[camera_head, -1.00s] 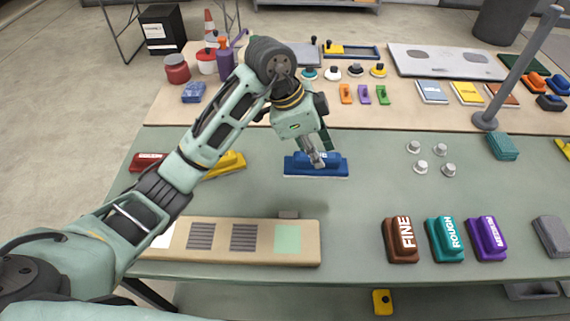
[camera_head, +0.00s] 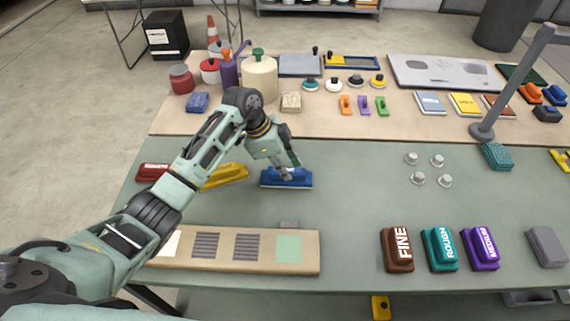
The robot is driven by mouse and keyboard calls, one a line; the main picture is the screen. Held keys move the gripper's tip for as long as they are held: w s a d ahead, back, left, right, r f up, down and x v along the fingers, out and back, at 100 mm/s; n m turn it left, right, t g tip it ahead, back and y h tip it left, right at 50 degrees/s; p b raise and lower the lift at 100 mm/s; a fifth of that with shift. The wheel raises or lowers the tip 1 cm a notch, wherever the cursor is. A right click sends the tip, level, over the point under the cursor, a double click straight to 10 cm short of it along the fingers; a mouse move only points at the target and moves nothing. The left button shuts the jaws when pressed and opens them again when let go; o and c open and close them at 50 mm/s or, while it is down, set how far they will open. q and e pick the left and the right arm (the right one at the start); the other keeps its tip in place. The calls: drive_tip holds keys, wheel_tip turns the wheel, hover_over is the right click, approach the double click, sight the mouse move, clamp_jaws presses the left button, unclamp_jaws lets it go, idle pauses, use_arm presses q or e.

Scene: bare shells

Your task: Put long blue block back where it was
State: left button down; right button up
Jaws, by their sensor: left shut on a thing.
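The long blue block (camera_head: 298,181) is on the green table (camera_head: 350,200), to the right of a long yellow block. My left gripper (camera_head: 286,172) is shut on the top of the blue block from above. The block looks level and at or just above the table top; I cannot tell whether it touches. My right gripper is not in view.
A yellow block (camera_head: 226,176) and a red block (camera_head: 152,172) lie left of the blue one. A beige board (camera_head: 262,267) with patches lies at the front. Brown (camera_head: 397,250), teal (camera_head: 440,249) and purple (camera_head: 480,248) blocks stand front right. The table is clear right of the blue block.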

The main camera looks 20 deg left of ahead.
use_arm(q)
drive_tip(key=c, duration=1.5)
unclamp_jaws()
drive_tip(key=shift+o, duration=0.2)
drive_tip(key=b+v, duration=0.2)
drive_tip(key=v, duration=1)
drive_tip(key=shift+b, duration=0.4)
